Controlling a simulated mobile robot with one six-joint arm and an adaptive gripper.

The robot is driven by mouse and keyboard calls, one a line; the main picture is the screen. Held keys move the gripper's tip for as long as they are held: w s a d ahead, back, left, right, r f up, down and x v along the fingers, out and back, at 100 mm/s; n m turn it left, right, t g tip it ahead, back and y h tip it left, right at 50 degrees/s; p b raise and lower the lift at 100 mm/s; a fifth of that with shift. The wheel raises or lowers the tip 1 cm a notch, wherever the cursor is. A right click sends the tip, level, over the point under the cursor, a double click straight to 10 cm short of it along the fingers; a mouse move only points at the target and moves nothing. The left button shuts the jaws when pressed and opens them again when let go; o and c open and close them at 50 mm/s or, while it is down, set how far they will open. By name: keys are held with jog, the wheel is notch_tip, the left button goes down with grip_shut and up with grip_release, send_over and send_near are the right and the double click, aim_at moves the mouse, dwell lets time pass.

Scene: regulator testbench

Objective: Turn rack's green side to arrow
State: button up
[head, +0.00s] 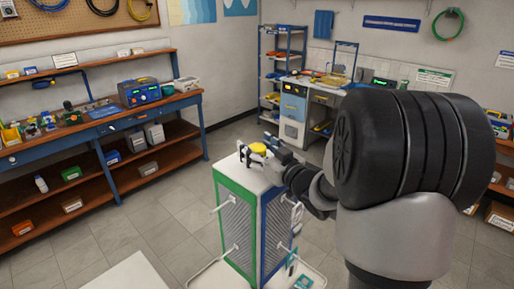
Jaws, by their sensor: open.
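The rack (222,187) is an upright four-cornered stand with a pale top, in the middle of the head view. Its green-framed side faces left and towards the camera. Its blue-framed side (263,247) faces right. Both sides have mesh panels, and pegs stick out from the rack. A yellow round knob (257,149) sits on top. My gripper (250,154) is open at the knob, its fingers partly around it; I cannot tell whether they touch. My arm comes in from the right and hides part of the top. I cannot make out an arrow.
A wooden workbench (110,122) with tools and boxes runs along the left wall. A blue shelf (303,40) and a grey-blue bench (292,107) stand at the back. Tiled floor (180,210) is clear left of the rack. A white surface (135,273) shows at the bottom.

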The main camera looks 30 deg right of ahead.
jog(key=shift+c, duration=0.5)
grip_shut()
